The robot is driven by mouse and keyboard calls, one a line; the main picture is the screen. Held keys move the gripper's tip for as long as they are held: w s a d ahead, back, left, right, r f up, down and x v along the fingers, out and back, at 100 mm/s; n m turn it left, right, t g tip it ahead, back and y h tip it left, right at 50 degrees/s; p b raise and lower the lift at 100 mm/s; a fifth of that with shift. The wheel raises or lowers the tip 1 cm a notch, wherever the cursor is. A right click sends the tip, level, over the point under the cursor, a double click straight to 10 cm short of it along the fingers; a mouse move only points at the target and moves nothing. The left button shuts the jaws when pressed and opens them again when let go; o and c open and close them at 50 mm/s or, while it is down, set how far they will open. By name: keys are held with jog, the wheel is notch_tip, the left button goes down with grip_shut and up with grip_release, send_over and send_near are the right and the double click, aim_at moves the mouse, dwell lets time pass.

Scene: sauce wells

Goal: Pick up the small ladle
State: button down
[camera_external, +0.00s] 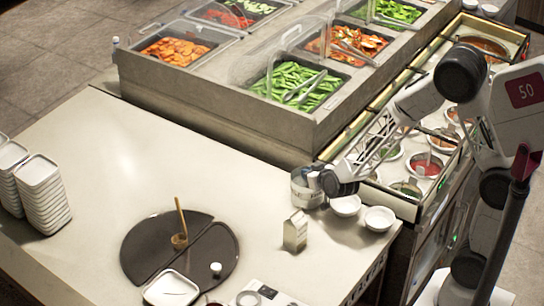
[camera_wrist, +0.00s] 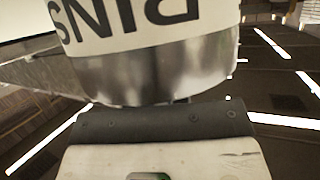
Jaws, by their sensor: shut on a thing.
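No ladle can be made out with certainty. A wooden-handled utensil (camera_external: 180,224) stands upright on the dark round mat, its lower end small and unclear. My gripper (camera_external: 322,184) is low at the counter's right side, against a round metal container (camera_external: 302,190) with a white band. In the wrist view that container (camera_wrist: 160,75) fills the upper middle, with large dark letters upside down on its band. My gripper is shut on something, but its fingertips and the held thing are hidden.
Two white bowls (camera_external: 362,212) stand just right of the container, and a small carton (camera_external: 295,231) stands in front. Sauce wells (camera_external: 427,165) lie behind my gripper. The dark mat (camera_external: 145,243) and stacked white dishes (camera_external: 42,195) are left. The counter's middle is clear.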

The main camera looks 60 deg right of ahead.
jog(key=shift+r, duration=0.1)
notch_tip(320, 180, up, 10)
dwell(0.7)
